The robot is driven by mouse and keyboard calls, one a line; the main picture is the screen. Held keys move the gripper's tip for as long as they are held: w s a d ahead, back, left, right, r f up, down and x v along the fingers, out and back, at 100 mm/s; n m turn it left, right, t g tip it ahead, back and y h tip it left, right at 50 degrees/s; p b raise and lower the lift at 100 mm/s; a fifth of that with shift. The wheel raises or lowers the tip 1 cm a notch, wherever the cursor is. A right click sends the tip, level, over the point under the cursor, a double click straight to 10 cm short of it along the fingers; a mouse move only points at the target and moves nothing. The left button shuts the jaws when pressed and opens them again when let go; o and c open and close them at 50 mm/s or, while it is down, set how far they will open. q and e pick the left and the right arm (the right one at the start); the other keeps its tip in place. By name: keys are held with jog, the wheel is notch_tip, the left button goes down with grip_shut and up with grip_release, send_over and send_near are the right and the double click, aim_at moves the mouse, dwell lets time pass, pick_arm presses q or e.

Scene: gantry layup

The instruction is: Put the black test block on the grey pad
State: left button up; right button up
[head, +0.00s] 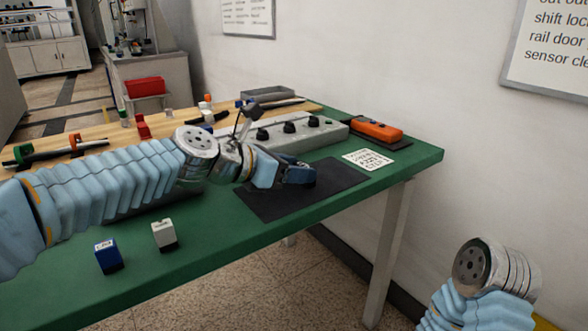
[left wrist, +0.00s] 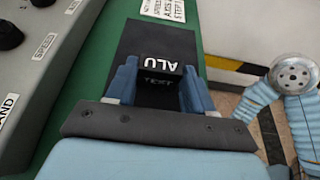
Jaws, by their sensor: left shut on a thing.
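In the head view the fingers largely hide the block. The pad lies flat on the green table and also shows beyond the block in the left wrist view (left wrist: 150,38). I cannot tell whether the block touches the pad. My right gripper is not in view; only part of the right arm shows.
A grey control box (head: 322,134) with black knobs stands behind the pad. An orange device (head: 377,131) and a printed card (head: 368,160) lie to the right. A blue block (head: 108,257) and a pale block (head: 164,235) stand at the front left of the green table (head: 220,236).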

pick_arm(q)
jog(key=o, duration=1.1)
jog(key=shift+f, duration=0.15)
jog(key=shift+r, duration=0.3)
jog(key=v, duration=1.2)
jog(key=shift+s+f+p, duration=0.1)
jog(key=shift+f+p, duration=0.1)
jog(key=shift+p, duration=0.2)
